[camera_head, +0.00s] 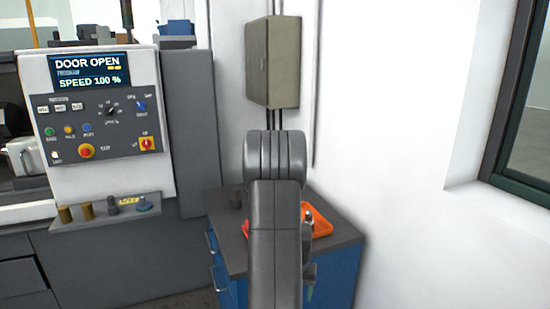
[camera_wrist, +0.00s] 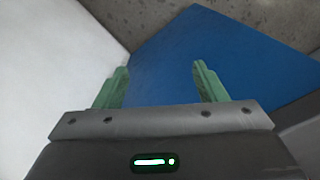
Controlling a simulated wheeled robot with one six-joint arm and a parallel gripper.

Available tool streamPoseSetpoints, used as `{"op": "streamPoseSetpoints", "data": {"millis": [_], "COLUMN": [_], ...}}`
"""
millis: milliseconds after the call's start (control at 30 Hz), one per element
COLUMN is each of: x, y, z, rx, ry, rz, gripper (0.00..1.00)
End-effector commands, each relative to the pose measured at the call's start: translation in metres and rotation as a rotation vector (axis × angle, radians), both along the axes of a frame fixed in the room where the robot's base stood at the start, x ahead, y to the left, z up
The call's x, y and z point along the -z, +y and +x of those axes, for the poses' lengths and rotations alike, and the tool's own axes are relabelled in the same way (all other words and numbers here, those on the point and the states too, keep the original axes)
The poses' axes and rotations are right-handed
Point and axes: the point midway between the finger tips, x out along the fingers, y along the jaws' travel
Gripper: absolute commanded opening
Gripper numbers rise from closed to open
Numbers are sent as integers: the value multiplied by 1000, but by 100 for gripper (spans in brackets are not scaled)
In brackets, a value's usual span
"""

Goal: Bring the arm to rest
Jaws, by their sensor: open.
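My gripper (camera_wrist: 158,84) shows in the wrist view with its two green fingers apart and nothing between them. Beyond the fingers is a flat blue surface (camera_wrist: 215,50), which looks like the side of the blue cabinet. In the head view my grey arm stands upright in the middle, in front of the blue cabinet (camera_head: 335,282).
An orange tray (camera_head: 320,228) lies on the cabinet top, partly hidden by my arm. A machine control panel (camera_head: 105,172) reading "DOOR OPEN" stands at the left. A beige wall box (camera_head: 272,62) hangs behind my arm. A white wall (camera_head: 405,130) and window (camera_head: 510,150) are at the right.

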Motion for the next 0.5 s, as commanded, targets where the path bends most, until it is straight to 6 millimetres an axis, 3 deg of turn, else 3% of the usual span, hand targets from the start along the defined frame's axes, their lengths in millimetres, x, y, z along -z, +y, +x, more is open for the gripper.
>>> {"op": "streamPoseSetpoints", "data": {"millis": [200,500], "x": [17,19], "y": [6,7], "z": [0,0], "rx": [-18,-20], "ry": [1,0], "rz": [0,0], "gripper": [65,65]}}
